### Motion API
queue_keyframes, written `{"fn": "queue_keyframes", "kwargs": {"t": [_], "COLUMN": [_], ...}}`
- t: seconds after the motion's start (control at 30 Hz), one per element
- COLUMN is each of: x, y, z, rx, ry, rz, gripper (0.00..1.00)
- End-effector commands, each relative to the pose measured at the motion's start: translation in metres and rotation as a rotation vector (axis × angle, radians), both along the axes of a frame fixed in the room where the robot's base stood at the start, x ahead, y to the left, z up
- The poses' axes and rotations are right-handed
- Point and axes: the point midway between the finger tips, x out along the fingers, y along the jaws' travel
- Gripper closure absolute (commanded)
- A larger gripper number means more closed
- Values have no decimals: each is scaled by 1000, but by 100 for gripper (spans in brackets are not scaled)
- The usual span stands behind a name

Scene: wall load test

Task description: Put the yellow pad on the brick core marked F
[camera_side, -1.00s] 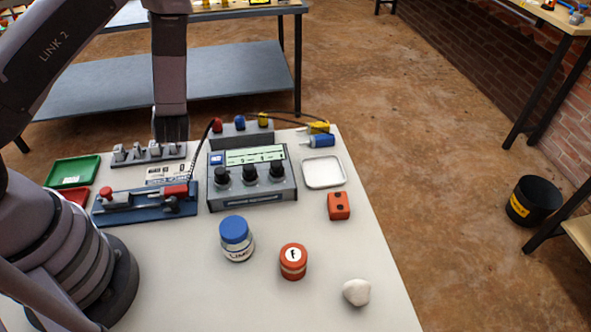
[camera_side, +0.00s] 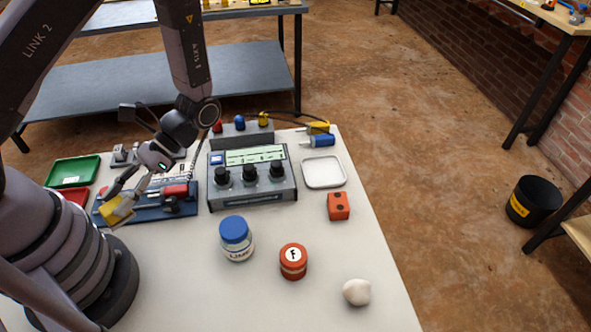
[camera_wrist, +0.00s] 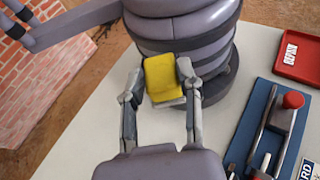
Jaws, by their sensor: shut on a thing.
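My gripper (camera_side: 122,204) is shut on the yellow pad (camera_side: 114,212) and holds it up near my base, at the left of the table. The yellow pad also shows in the wrist view (camera_wrist: 163,76), between my two fingers (camera_wrist: 160,98). The brick core marked F (camera_side: 293,261) is a short red-orange cylinder with a white top that bears the letter F. It stands upright on the front part of the table, well to the right of my gripper. Nothing rests on its top.
A blue-lidded jar (camera_side: 237,240) stands left of the core and a white stone (camera_side: 357,292) lies to its right. Behind are a red block (camera_side: 338,206), a white tray (camera_side: 324,172), a grey meter box (camera_side: 252,183) and a blue clamp fixture (camera_side: 150,208). A red tray (camera_wrist: 300,55) shows in the wrist view.

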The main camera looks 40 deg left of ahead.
Motion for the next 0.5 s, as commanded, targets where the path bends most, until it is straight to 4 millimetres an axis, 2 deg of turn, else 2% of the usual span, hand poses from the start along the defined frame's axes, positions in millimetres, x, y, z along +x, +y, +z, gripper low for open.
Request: {"fn": "queue_keyframes", "kwargs": {"t": [0.03,0.13,0.27,0.4,0.5], "x": [1,8,28,63,90], "y": [-20,-62,-116,-168,-195], "z": [-2,-6,-10,-11,-10], "rx": [0,0,-1,-1,-1], "ry": [0,0,0,-1,1], "rz": [94,292,555,834,1007], "gripper": [97,97,97,97,97]}}
